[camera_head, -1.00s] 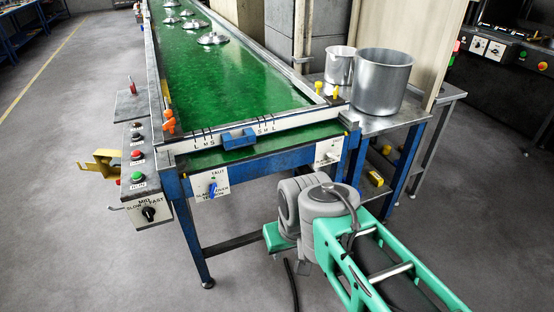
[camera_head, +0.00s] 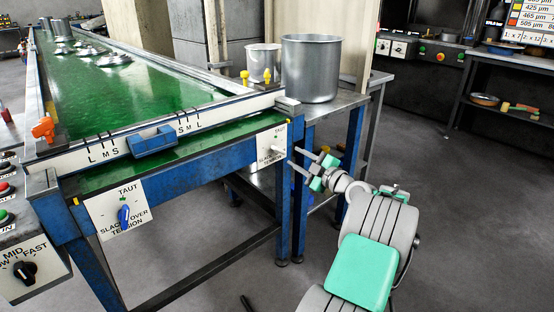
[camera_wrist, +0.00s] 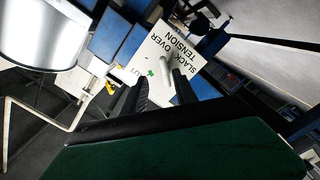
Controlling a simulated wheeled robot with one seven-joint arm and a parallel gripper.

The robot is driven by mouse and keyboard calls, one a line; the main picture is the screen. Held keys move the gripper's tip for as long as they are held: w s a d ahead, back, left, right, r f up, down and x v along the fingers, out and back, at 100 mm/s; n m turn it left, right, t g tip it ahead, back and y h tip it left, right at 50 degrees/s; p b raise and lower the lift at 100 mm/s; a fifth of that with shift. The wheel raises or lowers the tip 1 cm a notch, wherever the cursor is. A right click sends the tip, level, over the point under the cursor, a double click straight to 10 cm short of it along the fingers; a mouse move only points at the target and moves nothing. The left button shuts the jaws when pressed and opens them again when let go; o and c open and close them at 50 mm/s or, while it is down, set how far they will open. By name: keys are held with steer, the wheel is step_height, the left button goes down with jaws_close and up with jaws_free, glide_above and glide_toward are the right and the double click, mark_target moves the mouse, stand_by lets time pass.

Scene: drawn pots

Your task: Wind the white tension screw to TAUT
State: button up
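The white tension screw (camera_head: 278,149) sits on a white plate (camera_head: 265,158) at the right end of the blue frame. The plate reads TAUT above and SLACK and OVER TENSION below. In the wrist view the plate (camera_wrist: 190,55) is rotated, and the pale screw (camera_wrist: 166,64) shows just beyond the fingertips. A small green mark shows beside it. I cannot tell which word the screw points to. My gripper (camera_head: 299,161) is open in front of the plate, its fingers apart. In the wrist view its two dark fingers (camera_wrist: 160,85) are apart, with the screw ahead between them.
A blue tension screw (camera_head: 124,215) sits on a similar plate at the left. A blue block (camera_head: 152,141) is on the white front rail. A large metal pot (camera_head: 311,70) and a smaller pot (camera_head: 263,62) stand on the side bench at right. Floor right of the arm is clear.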

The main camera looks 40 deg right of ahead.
mark_target(281, 151)
steer(key=w, duration=0.2)
steer(key=w+a, duration=0.1)
steer(key=w, duration=0.4)
steer(key=shift+w+a, duration=0.2)
steer(key=shift+a, duration=0.1)
steer(key=shift+c, duration=0.4)
jaws_close()
